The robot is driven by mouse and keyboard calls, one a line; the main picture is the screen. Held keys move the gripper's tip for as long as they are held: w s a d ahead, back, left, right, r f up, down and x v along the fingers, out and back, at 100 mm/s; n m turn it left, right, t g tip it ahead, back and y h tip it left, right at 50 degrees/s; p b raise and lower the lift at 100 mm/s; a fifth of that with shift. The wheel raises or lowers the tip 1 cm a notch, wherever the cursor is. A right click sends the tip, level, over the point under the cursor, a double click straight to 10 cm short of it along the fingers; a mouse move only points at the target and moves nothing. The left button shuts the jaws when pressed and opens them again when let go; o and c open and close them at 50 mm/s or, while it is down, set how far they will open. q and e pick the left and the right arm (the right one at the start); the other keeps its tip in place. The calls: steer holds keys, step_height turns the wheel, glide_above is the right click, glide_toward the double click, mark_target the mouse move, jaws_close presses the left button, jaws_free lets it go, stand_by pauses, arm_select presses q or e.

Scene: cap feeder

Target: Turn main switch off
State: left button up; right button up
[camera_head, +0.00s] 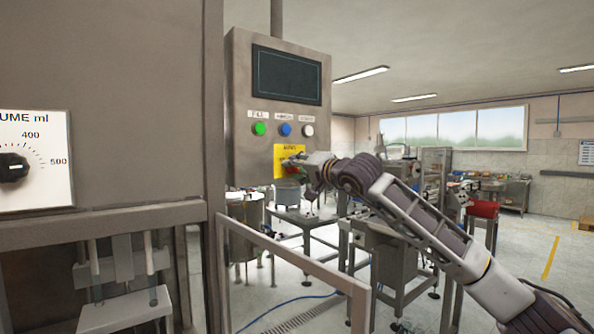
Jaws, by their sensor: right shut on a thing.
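The main switch's yellow plate (289,153) sits low on the face of the hanging grey control box (240,120). The switch knob is mostly hidden by my right gripper (290,161). My right arm comes in from the lower right, and its fingertips are at the yellow plate, shut on what appears to be the knob. The knob's angle cannot be told. My left gripper is not in view.
Above the yellow plate are green (259,129), blue (285,129) and white (307,130) buttons and a dark screen (286,75). A large metal machine with a volume dial (14,167) fills the left. A metal frame rail (290,258) crosses below the box.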

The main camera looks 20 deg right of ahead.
steer(key=shift+f+n, duration=0.15)
steer(key=shift+n, duration=0.45)
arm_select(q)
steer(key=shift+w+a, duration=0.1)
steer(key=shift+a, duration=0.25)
arm_select(e)
steer(key=shift+a+n, duration=0.1)
steer(key=shift+n, duration=0.4)
steer(key=o, duration=1)
steer(key=shift+v, duration=0.85)
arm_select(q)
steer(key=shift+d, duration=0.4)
arm_select(e)
steer(key=shift+v, duration=5.2)
